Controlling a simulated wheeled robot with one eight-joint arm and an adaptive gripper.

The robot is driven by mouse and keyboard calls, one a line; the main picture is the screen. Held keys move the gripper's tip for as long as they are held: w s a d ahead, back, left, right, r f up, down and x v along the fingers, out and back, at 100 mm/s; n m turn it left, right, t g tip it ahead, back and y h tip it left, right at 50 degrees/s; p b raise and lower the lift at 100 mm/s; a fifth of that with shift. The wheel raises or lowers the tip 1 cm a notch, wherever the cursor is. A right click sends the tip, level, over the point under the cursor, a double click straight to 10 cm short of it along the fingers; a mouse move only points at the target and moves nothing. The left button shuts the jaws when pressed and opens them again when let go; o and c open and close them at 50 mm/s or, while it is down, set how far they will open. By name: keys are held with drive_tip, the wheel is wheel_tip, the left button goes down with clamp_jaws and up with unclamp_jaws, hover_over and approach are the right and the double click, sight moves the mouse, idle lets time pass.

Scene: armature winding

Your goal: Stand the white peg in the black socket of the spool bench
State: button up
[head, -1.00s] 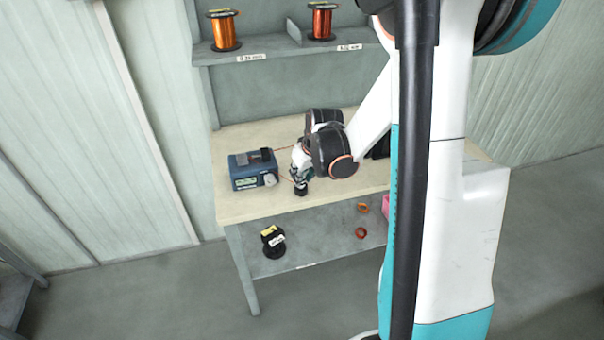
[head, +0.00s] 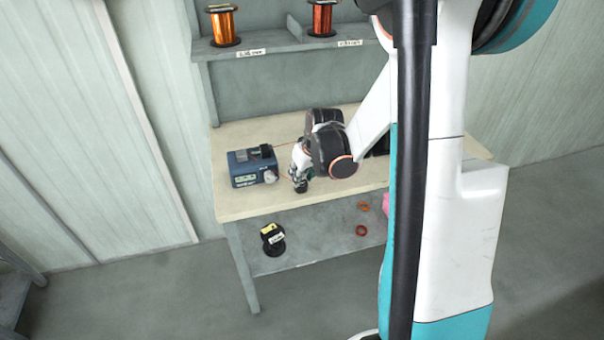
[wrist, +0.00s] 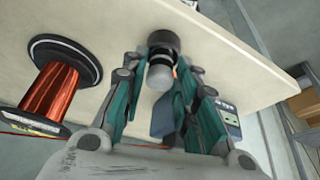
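In the wrist view the white peg (wrist: 160,77) lies in line with the black socket (wrist: 163,41), its rounded pale end towards me. A dark band and a bright ring show between them; the peg appears to stand in the socket, though its lower end is hidden. My gripper (wrist: 164,68) has its teal fingers spread on either side of the peg, with gaps visible between pads and peg. In the head view my gripper (head: 300,180) is low over the front of the spool bench (head: 245,207), and the peg cannot be made out.
A blue meter box (head: 252,166) stands left of my gripper. In the wrist view a copper-wire spool (wrist: 57,88) is close on the left. Wire spools (head: 223,27) stand on the upper shelf. A black spool (head: 273,240) and orange rings (head: 361,230) lie on the lower shelf.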

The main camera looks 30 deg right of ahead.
drive_tip(key=shift+o, duration=0.6)
drive_tip(key=v, duration=1.2)
